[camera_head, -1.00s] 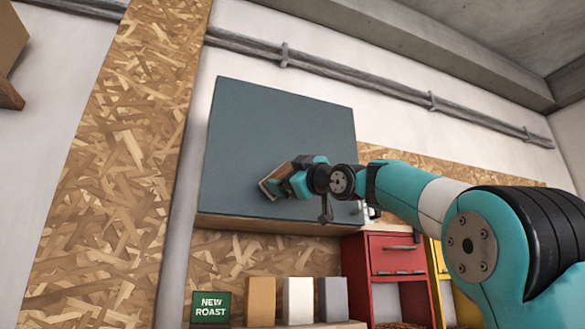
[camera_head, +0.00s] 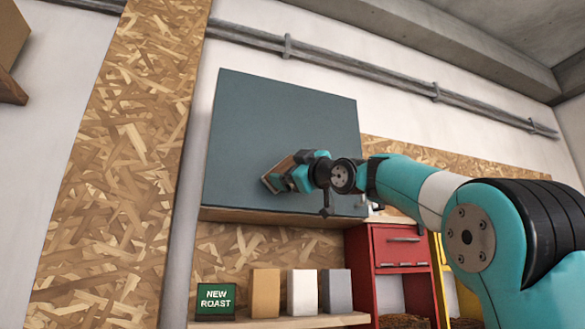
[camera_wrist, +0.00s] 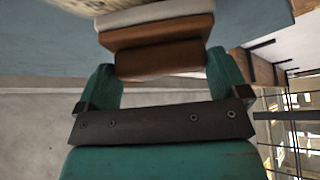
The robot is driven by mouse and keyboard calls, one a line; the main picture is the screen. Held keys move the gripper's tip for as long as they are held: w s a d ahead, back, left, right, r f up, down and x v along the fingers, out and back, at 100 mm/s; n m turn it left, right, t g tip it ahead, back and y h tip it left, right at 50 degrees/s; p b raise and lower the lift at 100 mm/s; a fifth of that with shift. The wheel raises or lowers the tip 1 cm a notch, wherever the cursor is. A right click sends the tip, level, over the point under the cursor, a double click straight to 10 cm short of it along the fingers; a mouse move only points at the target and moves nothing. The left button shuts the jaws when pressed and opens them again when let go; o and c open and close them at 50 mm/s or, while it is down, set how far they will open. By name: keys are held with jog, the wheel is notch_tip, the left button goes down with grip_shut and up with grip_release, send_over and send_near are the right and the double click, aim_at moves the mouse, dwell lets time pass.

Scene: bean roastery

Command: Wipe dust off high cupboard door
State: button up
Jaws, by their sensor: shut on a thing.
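The cupboard door (camera_head: 285,110) is a flat blue-grey panel high on the wall; it looks shut. My gripper (camera_head: 288,177) is in front of its lower middle. It is shut on a brown wiping block (camera_head: 276,176), held tilted close to the door; whether it touches is unclear. In the wrist view the block (camera_wrist: 160,35) sits between the teal fingers, with a pale layer and a fuzzy beige pad on its far side. The door's surface (camera_wrist: 40,30) shows beyond it. I cannot make out dust on the door. My arm hides its lower right part.
Below the cupboard, a shelf (camera_head: 270,322) holds a green "NEW ROAST" sign (camera_head: 215,301) and tan, white and grey blocks. A red drawer unit (camera_head: 398,250) stands to the right, beside a yellow one. A pipe (camera_head: 360,70) runs above the cupboard.

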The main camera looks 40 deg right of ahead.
jog(key=shift+w+d, duration=0.15)
jog(key=shift+w, duration=0.4)
jog(key=shift+s+d, duration=1.5)
jog(key=shift+d, duration=3.8)
jog(key=shift+w+a+b, duration=0.45)
jog(key=shift+a+b, duration=0.05)
jog(key=shift+a, duration=1.05)
jog(key=shift+w+a+b, duration=0.4)
jog(key=shift+a+b, duration=0.1)
jog(key=shift+a, duration=1.05)
jog(key=shift+w+a+b, duration=0.45)
jog(key=shift+a+b, duration=0.05)
jog(key=shift+a, duration=1.05)
jog(key=shift+w+a+r, duration=0.1)
jog(key=shift+w+a, duration=0.15)
jog(key=shift+a, duration=0.45)
jog(key=shift+r, duration=0.1)
